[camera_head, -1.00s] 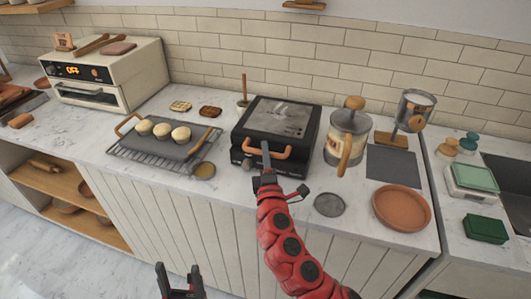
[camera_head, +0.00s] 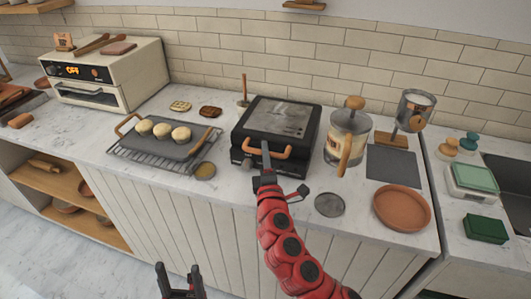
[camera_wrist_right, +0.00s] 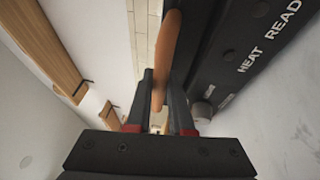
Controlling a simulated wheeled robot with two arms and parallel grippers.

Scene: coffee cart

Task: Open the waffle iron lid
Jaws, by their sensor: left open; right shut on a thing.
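The black waffle iron (camera_head: 277,130) stands on the counter with its lid (camera_head: 283,117) down. An orange-brown handle (camera_head: 290,154) is at its front. My right gripper (camera_head: 266,160) is at the left part of this handle and shut on it. In the right wrist view the handle (camera_wrist_right: 168,60) runs between the two fingers (camera_wrist_right: 160,105), beside the dark body of the waffle iron (camera_wrist_right: 240,45) with its "HEAT READY" lettering. My left gripper (camera_head: 180,270) is open and empty, low in front of the counter, away from the waffle iron.
A tray with several buns (camera_head: 164,131) on a rack is left of the waffle iron. A canister with a wooden knob (camera_head: 347,130) stands close on its right. A dark disc (camera_head: 329,204) and a brown plate (camera_head: 401,208) lie at the front right.

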